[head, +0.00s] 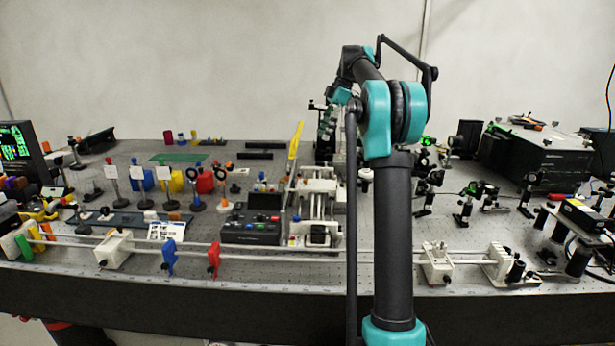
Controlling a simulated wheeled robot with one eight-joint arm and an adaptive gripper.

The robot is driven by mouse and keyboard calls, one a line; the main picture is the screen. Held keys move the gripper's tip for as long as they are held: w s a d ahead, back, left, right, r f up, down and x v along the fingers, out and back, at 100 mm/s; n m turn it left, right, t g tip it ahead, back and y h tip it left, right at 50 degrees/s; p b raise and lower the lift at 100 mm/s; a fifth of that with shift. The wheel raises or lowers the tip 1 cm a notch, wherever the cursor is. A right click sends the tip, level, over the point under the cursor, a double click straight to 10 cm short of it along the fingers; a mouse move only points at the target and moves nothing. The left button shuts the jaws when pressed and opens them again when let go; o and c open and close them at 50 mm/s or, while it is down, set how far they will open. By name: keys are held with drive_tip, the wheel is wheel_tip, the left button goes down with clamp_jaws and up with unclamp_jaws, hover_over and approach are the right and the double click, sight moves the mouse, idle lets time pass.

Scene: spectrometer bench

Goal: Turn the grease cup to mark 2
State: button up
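I cannot pick out the grease cup or its marks for certain in the head view; it may be too small or hidden behind my arm. A white slide assembly with rails (318,200) stands just left of my arm, with a dark block (319,236) at its front end. My arm rises in front of the bench and bends forward and down over its middle. My gripper (325,140) seems to be at the far end, above the back of the slide assembly. It is small and partly merged with dark parts behind, so its fingers are not clear.
A long white rail (300,251) runs along the bench front, carrying a blue holder (169,258) and a red holder (213,259). A black control box (250,230) and a yellow upright piece (295,140) stand left of my arm. Optic mounts (465,205) crowd the right.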

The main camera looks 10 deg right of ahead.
sight(306, 182)
drive_tip(key=shift+n, duration=0.3)
drive_tip(key=x, duration=1.7)
drive_tip(key=shift+s+f, duration=0.1)
drive_tip(key=shift+f, duration=0.05)
clamp_jaws()
